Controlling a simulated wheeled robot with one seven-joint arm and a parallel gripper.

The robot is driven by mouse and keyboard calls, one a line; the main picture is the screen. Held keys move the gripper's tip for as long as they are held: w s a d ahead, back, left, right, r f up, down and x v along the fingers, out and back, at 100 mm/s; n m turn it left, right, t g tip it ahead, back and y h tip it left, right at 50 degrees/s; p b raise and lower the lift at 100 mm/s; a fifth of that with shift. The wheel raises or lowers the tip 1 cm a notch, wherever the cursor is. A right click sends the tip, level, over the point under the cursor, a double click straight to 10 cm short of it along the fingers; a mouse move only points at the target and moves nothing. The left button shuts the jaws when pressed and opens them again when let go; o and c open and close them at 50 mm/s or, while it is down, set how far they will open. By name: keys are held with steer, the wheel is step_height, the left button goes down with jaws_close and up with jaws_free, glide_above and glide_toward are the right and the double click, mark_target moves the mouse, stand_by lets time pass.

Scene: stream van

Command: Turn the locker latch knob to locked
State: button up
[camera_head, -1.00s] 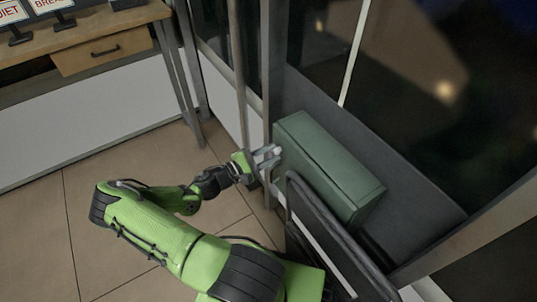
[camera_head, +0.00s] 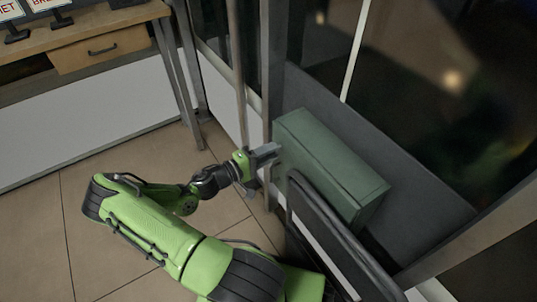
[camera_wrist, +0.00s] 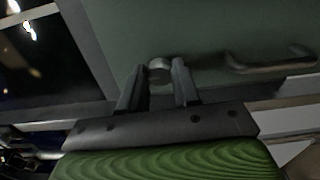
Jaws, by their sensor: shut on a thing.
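The green locker (camera_head: 325,165) stands against the dark glass wall in the head view, and its front fills the upper part of the wrist view (camera_wrist: 200,30). The round grey latch knob (camera_wrist: 159,68) sits on the locker front in the wrist view. My gripper (camera_wrist: 160,85) has one finger on each side of the knob and is shut on it. In the head view my gripper (camera_head: 268,152) reaches the locker's left face and hides the knob. The knob's markings, and whether it points to locked, cannot be seen.
A bar handle (camera_wrist: 268,62) is on the locker front, right of the knob. A dark rounded frame (camera_head: 335,225) stands close below the locker. A wooden desk with a drawer (camera_head: 100,50) is at the upper left.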

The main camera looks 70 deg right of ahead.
stand_by(0.4)
steer(key=o, duration=1.1)
steer(key=shift+c, duration=0.2)
steer(key=p+v, duration=0.2)
steer(key=v, duration=1.4)
steer(key=shift+m, duration=0.3)
